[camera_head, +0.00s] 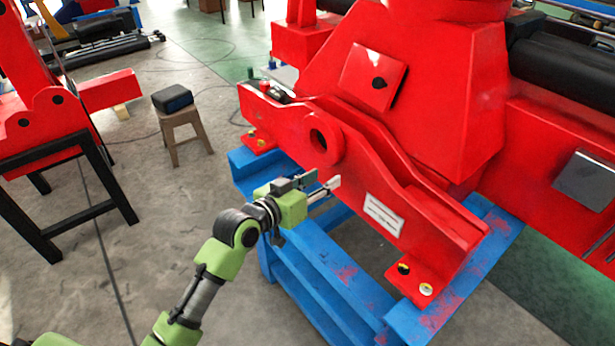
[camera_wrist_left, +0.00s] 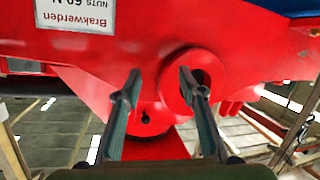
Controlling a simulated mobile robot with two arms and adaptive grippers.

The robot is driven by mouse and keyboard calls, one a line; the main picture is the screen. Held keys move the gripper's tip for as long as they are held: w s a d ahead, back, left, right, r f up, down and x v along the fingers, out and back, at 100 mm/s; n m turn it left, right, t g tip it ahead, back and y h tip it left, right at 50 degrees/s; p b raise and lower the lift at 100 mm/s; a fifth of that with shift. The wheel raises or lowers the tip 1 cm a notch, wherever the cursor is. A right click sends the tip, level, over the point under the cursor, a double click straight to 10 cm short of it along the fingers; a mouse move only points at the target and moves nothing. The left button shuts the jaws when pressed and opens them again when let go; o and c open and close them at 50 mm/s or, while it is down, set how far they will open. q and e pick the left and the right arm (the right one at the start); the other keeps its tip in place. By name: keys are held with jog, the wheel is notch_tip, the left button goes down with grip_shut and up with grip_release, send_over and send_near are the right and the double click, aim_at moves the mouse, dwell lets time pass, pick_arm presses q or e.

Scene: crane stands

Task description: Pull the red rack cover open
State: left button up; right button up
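A red square plate (camera_head: 374,78) with a dark spot at its middle sits on the sloping face of the big red crane part; it is the likeliest rack cover. It looks closed against that face. A red piece with a dark spot (camera_wrist_left: 146,119) between the fingers in the left wrist view may be the same plate. My left gripper (camera_head: 326,182) is open and empty, in front of the long red side beam (camera_head: 428,218), below its round boss (camera_head: 324,138). Its spread fingers (camera_wrist_left: 159,76) show in the left wrist view. Whether they touch the beam is unclear. My right gripper is out of view.
A white label (camera_head: 384,214) is on the beam, right of my gripper. A blue stand (camera_head: 310,262) carries the red part. Left are a stool (camera_head: 182,132) with a dark box (camera_head: 172,98) and another red part on a black stand (camera_head: 97,216). Grey floor between is mostly free.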

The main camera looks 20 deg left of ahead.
pick_arm(q)
jog(key=shift+s+d+f, duration=0.2)
jog(key=shift+s+d, duration=0.1)
jog(key=shift+s, duration=0.15)
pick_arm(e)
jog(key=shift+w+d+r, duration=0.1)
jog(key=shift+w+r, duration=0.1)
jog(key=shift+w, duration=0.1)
